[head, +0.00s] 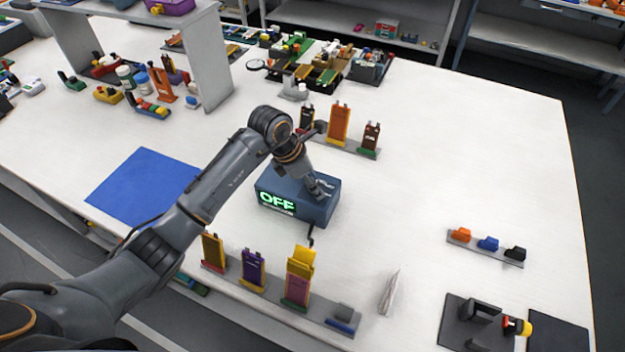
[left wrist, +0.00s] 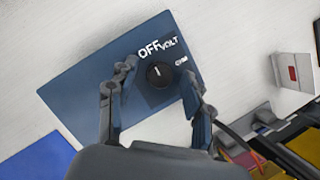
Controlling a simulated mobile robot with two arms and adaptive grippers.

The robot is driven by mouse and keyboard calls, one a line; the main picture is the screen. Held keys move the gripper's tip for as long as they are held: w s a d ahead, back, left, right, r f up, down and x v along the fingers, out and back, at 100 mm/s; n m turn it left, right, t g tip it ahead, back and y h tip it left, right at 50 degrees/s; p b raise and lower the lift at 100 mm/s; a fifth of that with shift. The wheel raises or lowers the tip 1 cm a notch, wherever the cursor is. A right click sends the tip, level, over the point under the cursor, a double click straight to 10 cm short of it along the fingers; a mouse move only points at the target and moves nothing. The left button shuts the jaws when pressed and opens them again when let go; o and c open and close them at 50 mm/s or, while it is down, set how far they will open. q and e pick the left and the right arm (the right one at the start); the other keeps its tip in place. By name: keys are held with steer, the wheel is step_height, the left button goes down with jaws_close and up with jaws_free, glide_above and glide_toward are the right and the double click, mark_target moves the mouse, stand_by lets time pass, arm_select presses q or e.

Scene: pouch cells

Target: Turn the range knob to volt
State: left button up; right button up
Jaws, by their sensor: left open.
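The blue meter box (head: 268,184) stands on the white table in the head view, and its front display (head: 276,201) reads OFF in green. In the left wrist view its top face (left wrist: 80,88) carries a round black range knob (left wrist: 159,74) with the labels OFF, VOLT and a third one that looks like OHM. The knob's white mark points up toward the OFF label. My left gripper (head: 322,188) is over the box's top. In the wrist view the open fingers (left wrist: 158,82) are on either side of the knob, apart from it. My right gripper is not in view.
A rack with several coloured pouch cells (head: 253,268) stands in front of the box, another (head: 339,124) behind it. A blue mat (head: 145,187) lies to the left. A strip with coloured clips (head: 487,244) lies to the right, with clear table between.

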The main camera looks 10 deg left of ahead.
arm_select(q)
jaws_close()
steer(key=shift+a+f+m+b, duration=0.15)
steer(key=shift+m+b, duration=0.45)
steer(key=shift+b, duration=0.4)
steer(key=m+g+b, duration=0.1)
steer(key=m+b, duration=0.2)
steer(key=b, duration=0.1)
steer(key=m+g+b, duration=0.1)
steer(key=m+b, duration=0.2)
steer(key=b, duration=0.1)
steer(key=shift+w+h, duration=0.15)
steer(key=shift+h, duration=0.25)
steer(key=shift+m+g+b, duration=0.6)
steer(key=shift+m+b, duration=0.2)
steer(key=shift+b, duration=0.4)
